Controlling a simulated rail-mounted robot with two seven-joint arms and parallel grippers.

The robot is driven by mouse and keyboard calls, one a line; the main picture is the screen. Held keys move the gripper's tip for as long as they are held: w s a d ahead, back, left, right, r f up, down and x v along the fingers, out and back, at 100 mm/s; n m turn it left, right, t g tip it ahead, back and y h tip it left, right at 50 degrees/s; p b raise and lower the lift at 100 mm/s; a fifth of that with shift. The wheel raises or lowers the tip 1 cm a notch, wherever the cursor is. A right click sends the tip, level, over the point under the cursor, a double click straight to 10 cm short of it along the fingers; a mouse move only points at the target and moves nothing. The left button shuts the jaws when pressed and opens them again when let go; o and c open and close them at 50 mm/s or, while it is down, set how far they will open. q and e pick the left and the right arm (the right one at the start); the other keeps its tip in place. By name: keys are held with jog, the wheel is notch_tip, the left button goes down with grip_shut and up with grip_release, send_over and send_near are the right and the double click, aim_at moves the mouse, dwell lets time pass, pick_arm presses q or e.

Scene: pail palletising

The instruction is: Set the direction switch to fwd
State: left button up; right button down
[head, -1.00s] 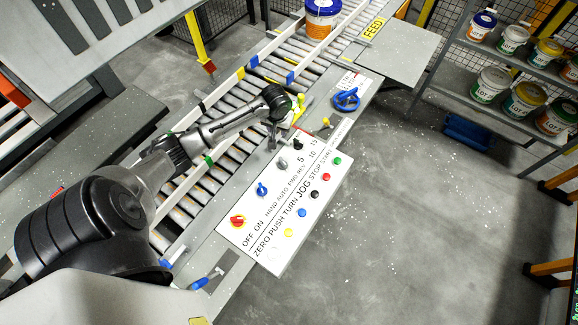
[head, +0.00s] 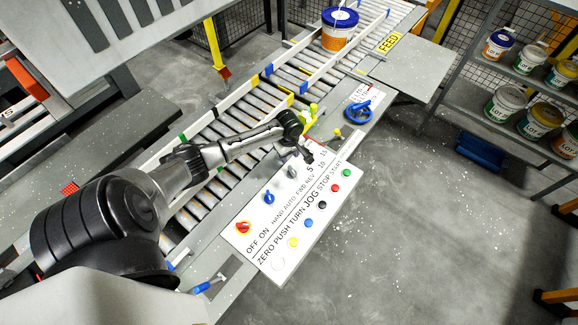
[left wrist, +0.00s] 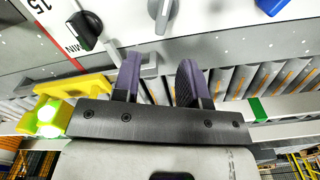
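The direction switch is a grey knob (head: 292,171) by the FWD REV lettering on the white control panel (head: 262,258). It also shows at the top of the left wrist view (left wrist: 162,12); I cannot tell which word it points to. My left gripper (head: 294,152) is just beyond the knob on the conveyor side, pointing down. In the left wrist view my left gripper (left wrist: 158,72) has its two fingers apart with a gap between them, and the knob is beyond the tips, not between them. My right gripper is not in view.
A black knob (head: 308,157) sits close beside the grey one, by the numbers. A yellow-green lamp fixture (head: 308,116) stands near my gripper. A blue handwheel (head: 358,112) is farther along.

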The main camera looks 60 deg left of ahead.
aim_at(293, 172)
pick_arm(q)
notch_tip(293, 172, down, 8)
jog(key=shift+r+b, duration=0.15)
jog(key=shift+b, duration=0.5)
jog(key=shift+c, duration=0.3)
grip_shut()
